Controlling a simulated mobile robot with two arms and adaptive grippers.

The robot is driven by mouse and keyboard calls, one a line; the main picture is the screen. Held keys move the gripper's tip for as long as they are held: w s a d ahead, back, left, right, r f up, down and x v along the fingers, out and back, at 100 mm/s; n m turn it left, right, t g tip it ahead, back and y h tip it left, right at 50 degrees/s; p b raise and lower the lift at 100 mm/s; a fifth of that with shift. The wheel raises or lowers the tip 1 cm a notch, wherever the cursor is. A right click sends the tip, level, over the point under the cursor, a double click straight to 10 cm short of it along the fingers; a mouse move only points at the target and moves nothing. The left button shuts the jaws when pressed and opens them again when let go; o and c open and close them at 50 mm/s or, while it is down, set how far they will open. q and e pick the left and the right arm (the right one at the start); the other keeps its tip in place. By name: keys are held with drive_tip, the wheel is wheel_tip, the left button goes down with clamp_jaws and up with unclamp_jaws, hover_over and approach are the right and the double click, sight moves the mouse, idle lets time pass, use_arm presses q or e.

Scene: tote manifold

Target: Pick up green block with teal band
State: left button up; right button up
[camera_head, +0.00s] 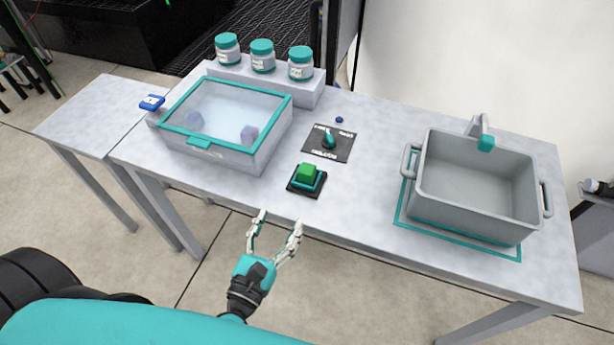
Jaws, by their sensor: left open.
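The green block (309,172) sits near the front edge of the table, in the middle of the view. A teal band (317,185) shows around its lower part, and a black square base (296,189) lies under it. My left gripper (277,222) is open and empty, in front of the table edge and below the block in the picture. Its two fingers point toward the table and are apart from the block. My right gripper is not in the view.
A clear-lidded box with a teal rim (279,112) stands to the left, with jars (262,57) on a ledge behind it. A black panel with a teal knob (328,141) lies behind the block. A grey tote (470,205) stands right. Table between block and tote is clear.

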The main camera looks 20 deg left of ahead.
sight(304, 175)
use_arm(q)
drive_tip(key=w+p, duration=0.2)
drive_tip(key=w, duration=0.8)
drive_tip(key=shift+w+d+p, duration=0.15)
drive_tip(key=shift+w+p, duration=0.05)
drive_tip(key=shift+p, duration=0.1)
drive_tip(key=shift+w+d+f+p, duration=0.15)
drive_tip(key=shift+w+p, duration=0.1)
drive_tip(key=shift+w, duration=1.3)
drive_tip(key=shift+w+f+p, duration=0.1)
drive_tip(key=shift+w+p, duration=0.15)
drive_tip(key=shift+w, duration=1.25)
drive_tip(key=c, duration=1.1)
drive_tip(key=shift+c, duration=0.8)
drive_tip(key=shift+r, duration=0.1)
